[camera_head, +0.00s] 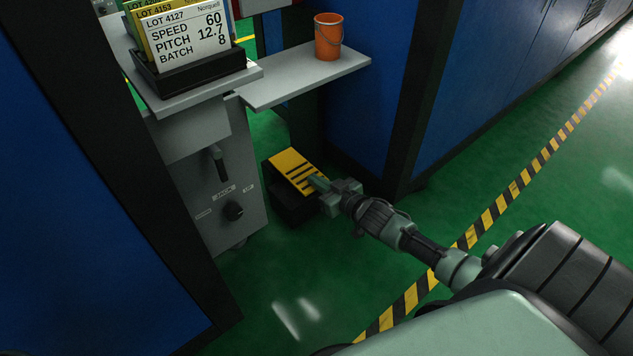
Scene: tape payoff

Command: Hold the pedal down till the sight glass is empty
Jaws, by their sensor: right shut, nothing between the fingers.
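The pedal (289,167) is a yellow plate with black stripes on a dark base (290,206), on the green floor between the grey cabinet and the blue machine. My right gripper (319,184) is shut and empty. Its fingertips are at the pedal's right front edge, over or against the striped plate; I cannot tell whether they press on it. No sight glass can be made out in this view. My left gripper is not in view.
A grey cabinet (226,180) with a lever and a knob labelled JACK stands left of the pedal. Lot cards (185,38) stand in a black holder. Yellow-black floor tape (487,221) runs at right.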

